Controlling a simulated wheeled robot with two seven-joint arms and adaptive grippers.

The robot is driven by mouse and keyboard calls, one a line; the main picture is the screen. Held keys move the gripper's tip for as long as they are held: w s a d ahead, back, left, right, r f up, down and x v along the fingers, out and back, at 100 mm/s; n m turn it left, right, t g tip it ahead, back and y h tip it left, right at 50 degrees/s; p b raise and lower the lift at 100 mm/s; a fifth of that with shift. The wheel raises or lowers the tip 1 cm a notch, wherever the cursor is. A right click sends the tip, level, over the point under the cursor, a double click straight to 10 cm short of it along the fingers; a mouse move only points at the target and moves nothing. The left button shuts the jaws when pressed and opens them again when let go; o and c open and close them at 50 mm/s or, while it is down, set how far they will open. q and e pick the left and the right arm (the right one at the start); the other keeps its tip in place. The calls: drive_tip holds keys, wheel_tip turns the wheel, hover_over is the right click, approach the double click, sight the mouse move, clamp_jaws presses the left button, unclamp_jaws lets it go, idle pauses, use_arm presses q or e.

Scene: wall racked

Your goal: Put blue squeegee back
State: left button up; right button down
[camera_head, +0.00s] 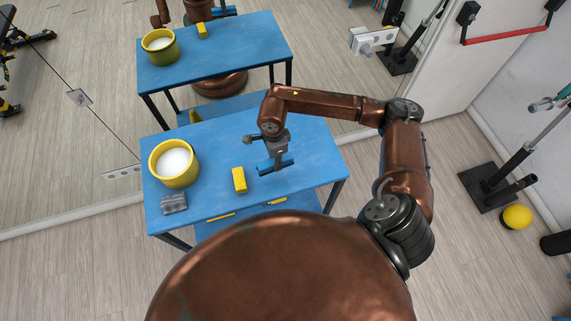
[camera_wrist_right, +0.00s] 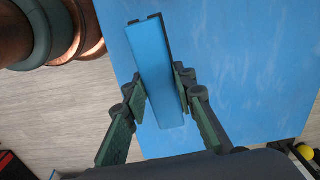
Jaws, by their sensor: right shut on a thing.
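The blue squeegee (camera_head: 275,165) is in my right gripper (camera_head: 277,154), over the right half of the blue table (camera_head: 313,158). In the right wrist view the squeegee (camera_wrist_right: 158,75) is a long blue bar with a dark edge. It lies between the two green-padded fingers of the gripper (camera_wrist_right: 161,92), which are closed against its sides. I cannot tell whether the squeegee touches the tabletop. My left gripper is not in view.
On the table stand a yellow bucket (camera_head: 174,164) with white contents, a yellow sponge-like block (camera_head: 239,180) and a grey block (camera_head: 174,203). A mirror behind reflects the table. A white plate with a knob (camera_head: 368,41) is on the right. A yellow ball (camera_head: 517,217) lies right.

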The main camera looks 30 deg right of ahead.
sight(285, 170)
drive_tip(key=d+f, duration=0.1)
drive_tip(key=f, duration=0.1)
drive_tip(key=d+f, duration=0.1)
drive_tip(key=d, duration=0.1)
drive_tip(key=shift+f, duration=0.35)
drive_tip(key=shift+d+f+p, duration=0.2)
drive_tip(key=shift+f+p, duration=0.1)
drive_tip(key=shift+f, duration=0.1)
drive_tip(key=f, duration=0.3)
drive_tip(key=shift+s+d+p, duration=0.1)
drive_tip(key=shift+d+p, duration=0.2)
drive_tip(key=shift+p, duration=0.1)
drive_tip(key=shift+s+f, duration=0.1)
drive_tip(key=shift+f, duration=0.05)
drive_tip(key=c, duration=1.5)
unclamp_jaws()
drive_tip(key=shift+f, duration=0.1)
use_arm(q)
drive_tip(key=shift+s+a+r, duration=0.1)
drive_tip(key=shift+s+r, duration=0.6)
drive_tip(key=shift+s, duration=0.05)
use_arm(e)
drive_tip(key=shift+o, duration=0.2)
